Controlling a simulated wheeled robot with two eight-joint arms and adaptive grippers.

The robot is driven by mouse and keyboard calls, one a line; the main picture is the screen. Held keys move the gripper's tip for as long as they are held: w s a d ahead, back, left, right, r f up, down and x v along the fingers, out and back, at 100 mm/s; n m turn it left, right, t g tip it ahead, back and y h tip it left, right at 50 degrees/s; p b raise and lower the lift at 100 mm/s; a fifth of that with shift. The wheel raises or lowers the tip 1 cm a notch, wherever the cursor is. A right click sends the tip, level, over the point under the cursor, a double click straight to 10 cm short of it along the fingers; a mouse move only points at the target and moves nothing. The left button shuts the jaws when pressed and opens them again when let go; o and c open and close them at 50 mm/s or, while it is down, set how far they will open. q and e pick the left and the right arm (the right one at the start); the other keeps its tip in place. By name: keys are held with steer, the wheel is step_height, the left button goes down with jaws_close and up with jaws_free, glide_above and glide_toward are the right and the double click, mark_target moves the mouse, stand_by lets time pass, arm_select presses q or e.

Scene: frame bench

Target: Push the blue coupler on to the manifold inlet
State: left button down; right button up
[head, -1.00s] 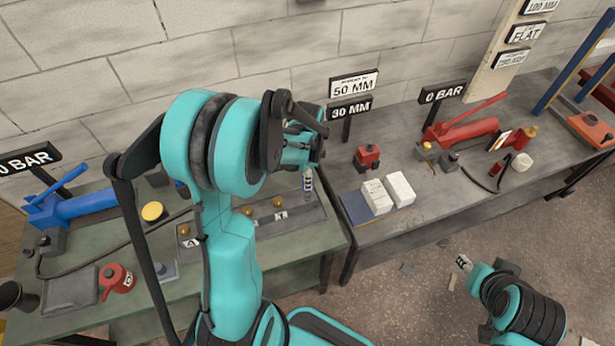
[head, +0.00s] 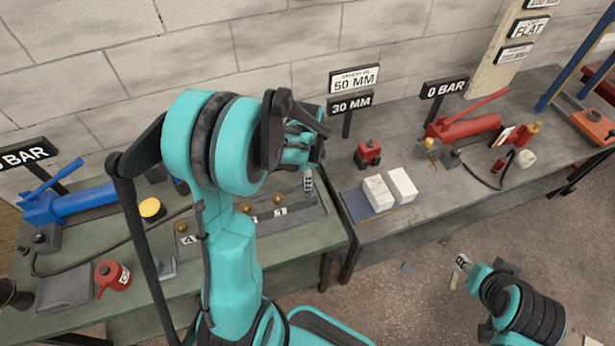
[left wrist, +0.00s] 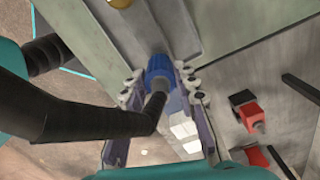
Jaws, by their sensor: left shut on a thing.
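My left gripper (head: 308,160) is over the right end of the manifold (head: 300,218), a grey plate with brass fittings on the green bench. In the left wrist view its fingers (left wrist: 160,88) are shut on the blue coupler (left wrist: 160,68), which has a black hose (left wrist: 100,120) running off to the left. The coupler's far end is over the grey plate; whether it touches an inlet is hidden. A brass fitting (left wrist: 120,3) shows at the top edge. In the head view my gripper hides the coupler. My right gripper (head: 461,262) is low at the right, over the floor, its jaws unclear.
The grey bench holds white blocks (head: 390,189), a red block (head: 367,154) and a red pump (head: 465,128). A gap separates the benches.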

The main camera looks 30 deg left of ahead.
arm_select(q)
steer(key=shift+f+b, duration=0.55)
steer(key=shift+f, duration=0.15)
steer(key=c, duration=1.1)
jaws_free()
steer(key=shift+r, duration=0.1)
step_height(320, 180, up, 12)
steer(key=s+d+f+n+t+b, duration=0.1)
steer(key=s+d+n+t+b, duration=0.3)
steer(key=s+d+n+t, duration=0.3)
steer(key=s+d+n, duration=0.3)
steer(key=s+n, duration=0.1)
steer(key=shift+d+f, duration=0.35)
